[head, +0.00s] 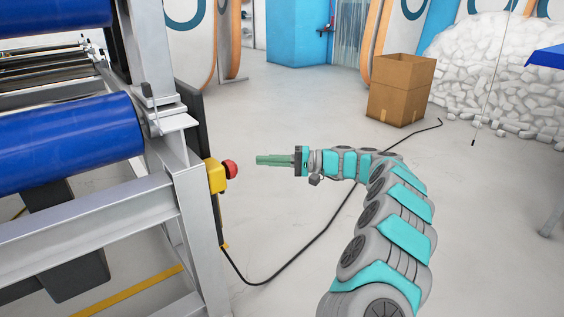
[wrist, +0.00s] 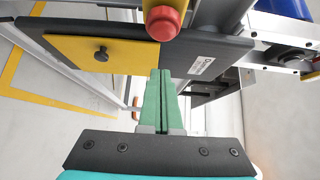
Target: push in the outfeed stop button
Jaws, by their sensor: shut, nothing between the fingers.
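The red stop button (head: 231,168) sits on a yellow housing (head: 216,177) fixed to the side of the metal machine frame. In the wrist view the red button (wrist: 163,24) shows at the top, above the fingertips in the picture. My gripper (head: 258,160) has green fingers that are shut and empty. In the head view its tips point left at the button, with a small gap between them. In the wrist view the shut fingers (wrist: 160,75) point up the picture toward the dark panel below the button.
The machine frame (head: 185,195) with blue rollers (head: 70,142) fills the left. A black cable (head: 310,240) runs over the floor. A cardboard box (head: 400,90) and a heap of white pieces (head: 495,75) stand behind. The floor around my arm is otherwise clear.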

